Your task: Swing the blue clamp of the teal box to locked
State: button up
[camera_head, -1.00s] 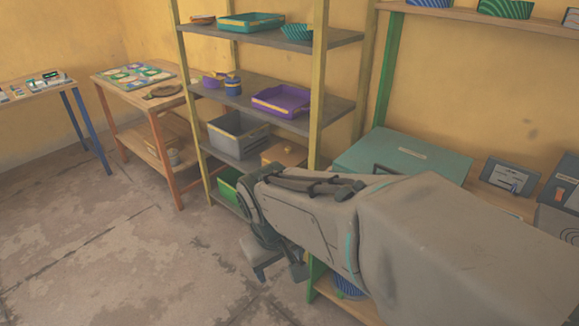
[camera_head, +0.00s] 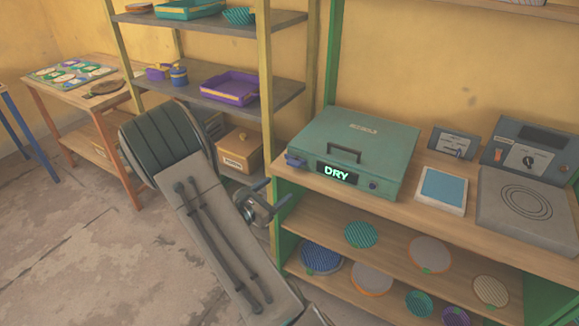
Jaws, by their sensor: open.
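The teal box (camera_head: 365,138) sits shut on the wooden workbench, with a dark handle on its lid. Its front has a display reading "DRY" (camera_head: 337,173) and a small dark knob (camera_head: 373,185). The blue clamp (camera_head: 296,161) is at the box's front left corner; I cannot tell its exact swing position. My gripper (camera_head: 275,192) is open and empty, left of and below the clamp, apart from it. Its fingers point toward the bench's left end.
Right of the box are a blue-topped pad (camera_head: 443,187), a small panel (camera_head: 453,142) and a hotplate-like unit (camera_head: 525,200). Several round discs lie on the shelf below (camera_head: 395,262). A yellow-post rack (camera_head: 264,100) stands close behind my arm.

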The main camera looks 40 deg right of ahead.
aim_at(292, 165)
jog(key=w+d+f+n+t, duration=0.1)
jog(key=w+d, duration=0.1)
jog(key=d, duration=0.2)
jog(key=w+d+n+t+p, duration=0.1)
jog(key=w+d, duration=0.2)
jog(key=d, duration=0.1)
jog(key=w+d+f+n+t+p, duration=0.1)
jog(key=w+d, duration=0.2)
jog(key=d, duration=0.1)
jog(key=shift+w+d+f+n, duration=0.1)
jog(key=shift+w+f+n, duration=0.1)
jog(key=shift+f+n, duration=0.1)
jog(key=c, duration=1)
